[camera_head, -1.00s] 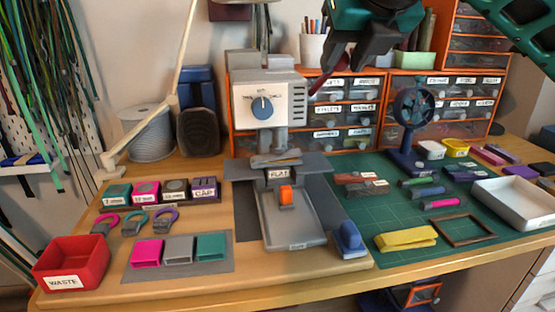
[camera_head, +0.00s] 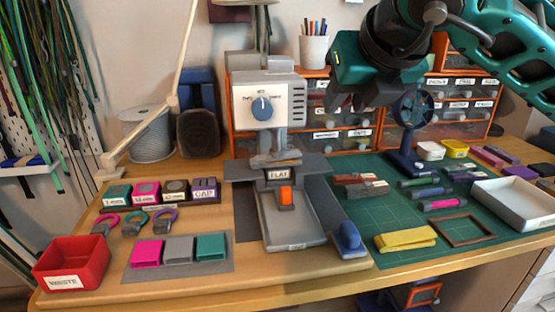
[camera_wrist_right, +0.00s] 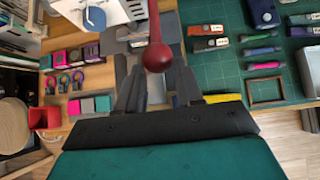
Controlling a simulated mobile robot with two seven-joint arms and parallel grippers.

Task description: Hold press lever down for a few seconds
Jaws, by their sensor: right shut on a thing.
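The press (camera_head: 268,100) stands at the back middle of the bench, a white box with a blue dial and a ram over a plate marked FLAT (camera_head: 278,174). My right gripper (camera_head: 346,102) is just right of the press head, pointing down. In the right wrist view the red press lever (camera_wrist_right: 153,22) ends in a round knob between the fingers (camera_wrist_right: 157,75), and the gripper is shut on it. In the head view the gripper hides the lever. An orange piece (camera_head: 286,197) sits on the press bed. My left gripper is out of view.
Orange-framed drawers (camera_head: 345,140) stand behind my right gripper. A blue fan (camera_head: 409,125) is to its right on the green mat (camera_head: 350,200). A pen cup (camera_head: 314,50) stands behind. A lamp arm (camera_head: 182,60) rises left of the press.

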